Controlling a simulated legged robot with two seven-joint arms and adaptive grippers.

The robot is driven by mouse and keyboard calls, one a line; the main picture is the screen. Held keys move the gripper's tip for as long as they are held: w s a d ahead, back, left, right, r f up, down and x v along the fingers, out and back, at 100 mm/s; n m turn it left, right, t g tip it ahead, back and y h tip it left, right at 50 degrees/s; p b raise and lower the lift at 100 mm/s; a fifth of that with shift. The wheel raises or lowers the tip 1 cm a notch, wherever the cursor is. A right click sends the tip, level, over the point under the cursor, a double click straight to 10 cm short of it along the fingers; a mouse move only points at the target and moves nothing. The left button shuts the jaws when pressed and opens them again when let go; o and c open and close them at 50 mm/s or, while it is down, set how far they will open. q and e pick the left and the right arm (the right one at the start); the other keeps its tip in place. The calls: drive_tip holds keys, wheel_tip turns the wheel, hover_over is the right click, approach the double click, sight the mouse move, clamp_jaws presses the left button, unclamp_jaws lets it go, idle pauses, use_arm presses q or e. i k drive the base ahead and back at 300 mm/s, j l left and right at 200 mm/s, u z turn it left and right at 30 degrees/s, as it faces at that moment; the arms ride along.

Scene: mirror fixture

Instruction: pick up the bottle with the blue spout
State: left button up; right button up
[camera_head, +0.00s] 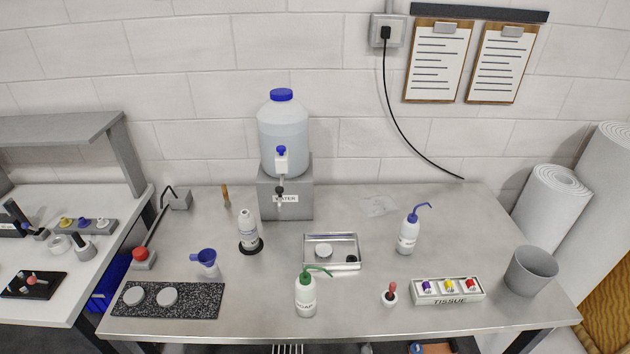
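A white wash bottle with a blue cap and bent blue spout (407,235) stands upright on the right half of the grey metal table (360,300). Its spout points up and to the right. A similar white bottle with a green cap and spout (306,297), marked SOAP, stands nearer the front edge in the middle. Neither of my grippers is in view, and nothing touches either bottle.
A large water container (283,135) stands on a grey block at the back. A metal tray (332,262) lies left of the blue-spout bottle. Free table surrounds the bottle.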

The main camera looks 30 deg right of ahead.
sight(407, 238)
drive_tip(key=z, duration=1.85)
